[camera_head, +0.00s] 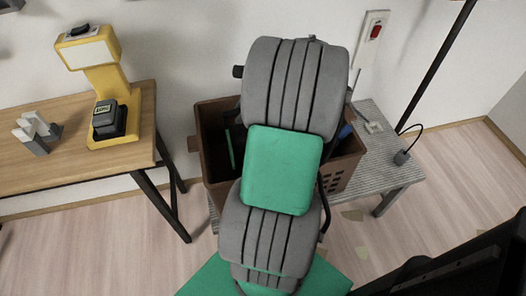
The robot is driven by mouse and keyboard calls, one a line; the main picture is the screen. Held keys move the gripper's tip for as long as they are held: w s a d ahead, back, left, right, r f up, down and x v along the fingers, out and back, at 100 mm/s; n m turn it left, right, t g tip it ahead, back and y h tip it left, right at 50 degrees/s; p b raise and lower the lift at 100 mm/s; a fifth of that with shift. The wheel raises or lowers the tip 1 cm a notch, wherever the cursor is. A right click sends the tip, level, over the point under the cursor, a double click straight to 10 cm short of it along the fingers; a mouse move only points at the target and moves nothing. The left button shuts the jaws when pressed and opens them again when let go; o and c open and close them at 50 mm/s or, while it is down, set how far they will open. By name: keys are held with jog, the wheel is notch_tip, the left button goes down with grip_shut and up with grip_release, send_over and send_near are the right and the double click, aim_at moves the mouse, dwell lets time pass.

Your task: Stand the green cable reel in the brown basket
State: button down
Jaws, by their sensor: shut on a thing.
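The brown basket (340,172) stands on a low grey bench against the wall, in the middle of the head view. My grey and green arm crosses in front of it and hides much of its middle. A thin green item (229,148) shows inside the basket at the left; I cannot tell whether it is part of the green cable reel. Something blue (345,131) shows at the basket's right side. I cannot make out the reel as a whole. My gripper is hidden behind my arm.
The grey bench (385,165) has some bare top to the right of the basket, with a small plug-like item on it. A wooden table (80,165) at the left bears a yellow machine (112,90). A dark pole rises at the right. Scraps lie on the floor.

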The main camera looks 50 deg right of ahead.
aim_at(243, 133)
notch_tip(243, 133, down, 9)
jog(key=shift+r+b, duration=0.1)
jog(key=shift+b, duration=0.85)
jog(key=c, duration=1.3)
grip_release()
jog(key=shift+f, duration=0.25)
jog(key=shift+o, duration=0.2)
